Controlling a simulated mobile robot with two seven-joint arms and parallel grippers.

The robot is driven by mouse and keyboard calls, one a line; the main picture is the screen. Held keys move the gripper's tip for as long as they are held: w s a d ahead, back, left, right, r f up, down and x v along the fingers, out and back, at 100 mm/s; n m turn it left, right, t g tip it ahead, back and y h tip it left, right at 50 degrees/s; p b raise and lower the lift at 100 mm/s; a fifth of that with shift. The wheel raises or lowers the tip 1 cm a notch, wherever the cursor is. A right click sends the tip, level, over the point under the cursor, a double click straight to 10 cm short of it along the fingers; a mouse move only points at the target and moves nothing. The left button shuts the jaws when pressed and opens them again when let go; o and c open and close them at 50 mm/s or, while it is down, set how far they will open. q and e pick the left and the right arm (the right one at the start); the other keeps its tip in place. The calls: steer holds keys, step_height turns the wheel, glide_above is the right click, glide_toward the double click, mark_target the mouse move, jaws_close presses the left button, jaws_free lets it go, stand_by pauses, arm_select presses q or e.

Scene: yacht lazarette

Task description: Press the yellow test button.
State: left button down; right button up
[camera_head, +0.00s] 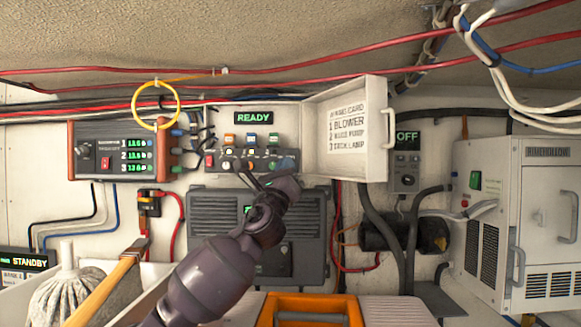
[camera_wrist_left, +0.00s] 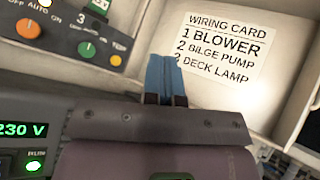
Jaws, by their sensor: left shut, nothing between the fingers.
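The small yellow-orange button (camera_wrist_left: 117,61) sits at the lower right corner of the grey control panel in the left wrist view, beside the green knob (camera_wrist_left: 86,49). Its label is too blurred to read surely. In the head view my left gripper (camera_head: 283,173) is in front of the panel's right end and hides the button there. Its blue fingers (camera_wrist_left: 166,65) are shut and empty. In the wrist view they appear right of the button, apart from it, over the edge by the open cover (camera_head: 345,130). My right gripper is not in view.
The panel (camera_head: 232,163) stands in an open box under a READY display (camera_head: 254,118). The cover, with its wiring card, stands open at the right. A grey unit (camera_head: 215,215) is below. An orange toolbox (camera_head: 310,298) and a mop (camera_head: 65,298) are in front.

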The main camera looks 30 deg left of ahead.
arm_select(q)
steer(key=shift+w+a, duration=0.1)
steer(key=w+a+b, duration=0.4)
steer(key=w+b, duration=0.1)
steer(key=w, duration=0.2)
steer(key=shift+w+a, duration=0.25)
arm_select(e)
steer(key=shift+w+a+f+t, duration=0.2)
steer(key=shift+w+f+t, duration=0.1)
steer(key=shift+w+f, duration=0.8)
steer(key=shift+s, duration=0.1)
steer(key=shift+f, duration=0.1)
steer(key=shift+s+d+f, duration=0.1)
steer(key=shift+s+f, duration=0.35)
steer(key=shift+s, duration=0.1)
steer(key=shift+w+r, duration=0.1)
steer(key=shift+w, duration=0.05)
